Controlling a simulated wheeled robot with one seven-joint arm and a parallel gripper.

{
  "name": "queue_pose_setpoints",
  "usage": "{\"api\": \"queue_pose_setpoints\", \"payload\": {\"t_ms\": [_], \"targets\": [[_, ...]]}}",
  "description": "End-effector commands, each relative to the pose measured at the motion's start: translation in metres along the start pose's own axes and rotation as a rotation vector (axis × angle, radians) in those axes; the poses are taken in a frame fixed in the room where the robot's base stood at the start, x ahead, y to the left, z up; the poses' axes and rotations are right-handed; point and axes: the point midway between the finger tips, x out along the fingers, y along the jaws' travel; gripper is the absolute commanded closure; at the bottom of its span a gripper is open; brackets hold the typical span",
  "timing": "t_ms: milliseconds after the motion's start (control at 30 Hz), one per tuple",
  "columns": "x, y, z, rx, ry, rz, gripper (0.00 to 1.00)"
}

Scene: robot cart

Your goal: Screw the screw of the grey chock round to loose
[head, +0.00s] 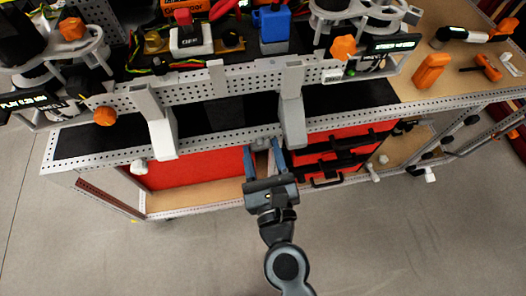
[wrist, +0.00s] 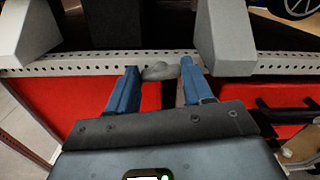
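A small grey knob-like piece (wrist: 160,71), which looks like the screw of the grey chock, sits at the perforated front rail of the cart. In the head view it is small and partly covered near my fingertips (head: 263,141). My gripper (wrist: 158,76) is open, with one blue finger on the left of the grey piece and one on the right. In the wrist view a gap shows on each side of it, so the fingers do not look closed on it. I cannot tell how deep the piece sits between them. My gripper in the head view (head: 263,154) points at the rail.
Two grey slanted posts (head: 163,127) (head: 292,118) stand on either side of my gripper. Red panels (head: 195,168) lie below the rail, with black handles (head: 327,181) at right. Pale knobs (head: 139,167) (head: 373,172) stick out along the front. The floor in front is clear.

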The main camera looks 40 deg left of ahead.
Motion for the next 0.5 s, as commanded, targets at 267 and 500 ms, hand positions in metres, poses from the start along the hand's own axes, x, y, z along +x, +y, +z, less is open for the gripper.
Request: {"api": "queue_pose_setpoints", "payload": {"t_ms": [267, 500], "targets": [[-0.0003, 0.0001, -0.0001, 0.0, 0.0, 0.0, 0.79], [-0.0003, 0.0, -0.0002, -0.029, 0.0, -0.001, 0.79]]}}
